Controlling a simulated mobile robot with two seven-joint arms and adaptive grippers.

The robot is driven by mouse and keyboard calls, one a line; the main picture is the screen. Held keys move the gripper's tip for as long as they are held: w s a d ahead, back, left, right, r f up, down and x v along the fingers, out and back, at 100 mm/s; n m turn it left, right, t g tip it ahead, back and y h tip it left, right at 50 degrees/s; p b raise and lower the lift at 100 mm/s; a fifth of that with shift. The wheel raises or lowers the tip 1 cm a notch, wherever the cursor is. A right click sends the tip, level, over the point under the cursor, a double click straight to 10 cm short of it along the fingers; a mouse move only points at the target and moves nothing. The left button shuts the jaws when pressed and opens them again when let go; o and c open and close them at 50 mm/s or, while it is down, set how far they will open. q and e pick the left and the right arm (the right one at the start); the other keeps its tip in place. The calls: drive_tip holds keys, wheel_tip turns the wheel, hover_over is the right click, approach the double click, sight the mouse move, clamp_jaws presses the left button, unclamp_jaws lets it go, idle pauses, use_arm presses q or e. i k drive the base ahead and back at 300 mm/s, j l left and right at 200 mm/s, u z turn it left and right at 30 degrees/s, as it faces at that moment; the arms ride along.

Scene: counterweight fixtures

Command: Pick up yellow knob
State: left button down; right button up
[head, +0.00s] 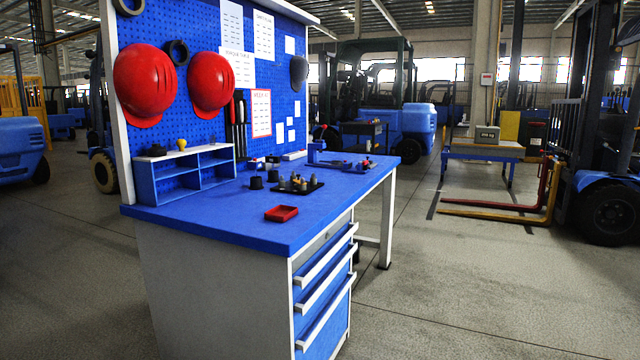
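A small yellow knob (181,144) stands on top of the blue and grey shelf unit (203,149) at the back left of the blue workbench (230,226). A dark object (157,150) sits to its left on the same shelf top. Neither of my grippers is in view.
A red tray (281,213) lies near the bench's front edge. A black tray (313,188) with several small parts and black cups (256,183) stand behind it. A pegboard with red helmets (145,80) rises at the back. Floor in front is clear; forklifts stand beyond.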

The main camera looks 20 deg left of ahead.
sight(181, 143)
drive_tip(key=u, duration=1.4)
drive_tip(key=i+j+z, duration=0.15)
drive_tip(key=z, duration=0.2)
drive_tip(key=i+j+z, duration=0.1)
drive_tip(key=z, duration=0.25)
drive_tip(key=j+z, duration=0.35)
drive_tip(key=i+j+z, duration=0.1)
drive_tip(key=j, duration=0.25)
drive_tip(key=i+j+z, duration=0.1)
drive_tip(key=j, duration=0.3)
drive_tip(key=i+j+z, duration=0.1)
drive_tip(key=j, duration=0.3)
